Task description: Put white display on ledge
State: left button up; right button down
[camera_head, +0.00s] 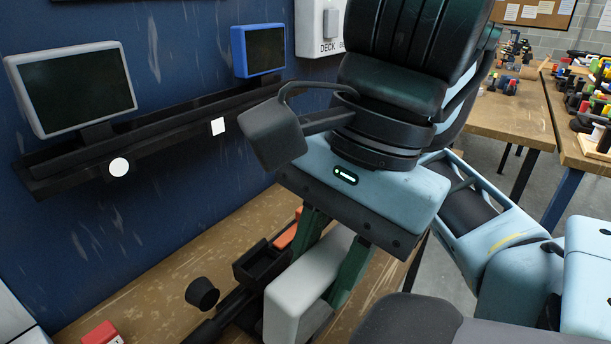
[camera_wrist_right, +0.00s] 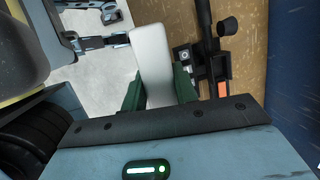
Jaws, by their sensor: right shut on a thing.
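My right gripper (camera_head: 335,265) has its green fingers shut on a white slab-like body, the white display (camera_head: 296,290), held tilted above the workbench. Its screen face is not seen. In the right wrist view the white display (camera_wrist_right: 152,62) lies between the green fingers (camera_wrist_right: 160,90). The black ledge (camera_head: 165,130) runs along the blue wall, up and left of the gripper. A display with a light grey frame (camera_head: 78,88) stands on its left end, and a blue-framed display (camera_head: 260,50) near its right part. My left gripper is not seen.
On the wooden bench (camera_head: 150,290) are a black holder (camera_head: 262,262), a black knob (camera_head: 202,293) and a red item (camera_head: 102,334).

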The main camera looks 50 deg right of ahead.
aim_at(197, 113)
jog(key=k, duration=1)
